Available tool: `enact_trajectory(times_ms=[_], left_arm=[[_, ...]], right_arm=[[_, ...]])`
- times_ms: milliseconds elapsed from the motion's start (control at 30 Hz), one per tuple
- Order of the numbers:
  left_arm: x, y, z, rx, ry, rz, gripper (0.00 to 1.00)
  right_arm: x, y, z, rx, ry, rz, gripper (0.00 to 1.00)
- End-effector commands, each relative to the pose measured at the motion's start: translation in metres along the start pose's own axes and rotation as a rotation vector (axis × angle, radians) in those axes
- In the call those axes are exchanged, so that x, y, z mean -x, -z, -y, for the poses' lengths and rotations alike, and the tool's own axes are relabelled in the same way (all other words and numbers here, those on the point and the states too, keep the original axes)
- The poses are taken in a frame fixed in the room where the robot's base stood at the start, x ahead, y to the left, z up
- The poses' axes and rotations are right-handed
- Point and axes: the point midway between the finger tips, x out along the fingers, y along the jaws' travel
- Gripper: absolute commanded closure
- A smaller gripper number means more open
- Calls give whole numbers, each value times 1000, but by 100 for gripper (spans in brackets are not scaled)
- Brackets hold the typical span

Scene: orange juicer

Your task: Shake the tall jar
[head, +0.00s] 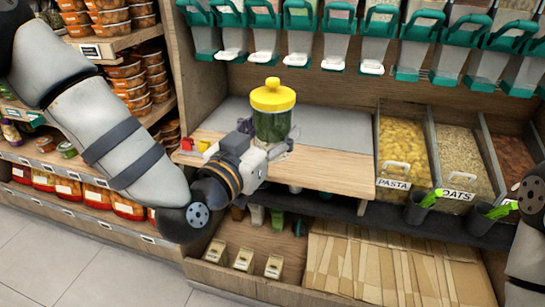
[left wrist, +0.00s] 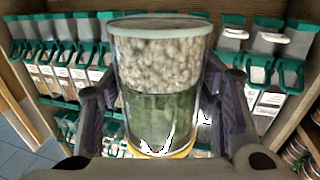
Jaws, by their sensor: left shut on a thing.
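The tall jar (head: 272,125) is clear, with dark green contents showing in the head view and a yellow lid (head: 272,95) on top. It looks upright in front of the wooden counter; I cannot tell whether its base touches the counter. My left gripper (head: 272,148) is shut around the jar's lower part. In the left wrist view the jar (left wrist: 160,75) sits between both fingers, with pale grainy contents above a green layer and a yellow edge at the bottom of the picture. My right gripper is out of view.
A row of teal-handled dispensers (head: 375,45) hangs above the counter (head: 325,165). Bins of pasta (head: 402,145) and oats (head: 458,150) stand to the right. Small red and yellow items (head: 205,148) lie left of the gripper. Shelves with orange tubs (head: 125,75) are at left.

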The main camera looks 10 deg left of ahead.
Motion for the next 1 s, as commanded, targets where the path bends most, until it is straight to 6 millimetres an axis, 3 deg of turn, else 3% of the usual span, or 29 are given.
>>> enact_trajectory(times_ms=[33, 67, 100, 167, 267, 300, 333, 367, 400, 467, 567, 600, 633, 667, 700, 733, 1000], left_arm=[[2, 6, -1, -3, -2, 3, 77], [3, -14, 0, -2, 0, 18, 77], [5, -46, -1, -1, -1, 27, 77], [4, -63, -1, -1, -2, 16, 77], [1, -2, 0, -3, -2, -12, 77], [2, 9, -1, -4, -2, -5, 77], [2, 6, -1, -3, -2, 3, 77], [3, -14, 0, -2, 0, 18, 77], [5, -46, -1, -1, -1, 27, 77], [4, -63, -1, -1, -2, 16, 77], [1, -2, 0, -3, -2, -12, 77], [2, 9, -1, -4, -2, -5, 77], [2, 6, -1, -3, -2, 3, 77], [3, -14, 0, -2, 0, 17, 77], [5, -46, -1, -1, -1, 27, 77], [4, -59, -1, -1, 0, 22, 77], [3, -57, -1, -2, -2, 6, 77]], right_arm=[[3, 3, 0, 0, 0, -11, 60], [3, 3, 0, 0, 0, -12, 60], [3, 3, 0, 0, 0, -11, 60], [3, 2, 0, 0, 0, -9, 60], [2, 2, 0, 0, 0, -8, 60], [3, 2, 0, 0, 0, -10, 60], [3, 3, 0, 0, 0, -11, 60], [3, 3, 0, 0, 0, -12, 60], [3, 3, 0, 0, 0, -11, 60], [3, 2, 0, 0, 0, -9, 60], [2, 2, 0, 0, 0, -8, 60], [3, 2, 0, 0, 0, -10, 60], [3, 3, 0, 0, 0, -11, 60], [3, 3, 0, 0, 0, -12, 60], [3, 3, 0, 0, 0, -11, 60], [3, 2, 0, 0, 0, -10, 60], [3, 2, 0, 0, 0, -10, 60]])
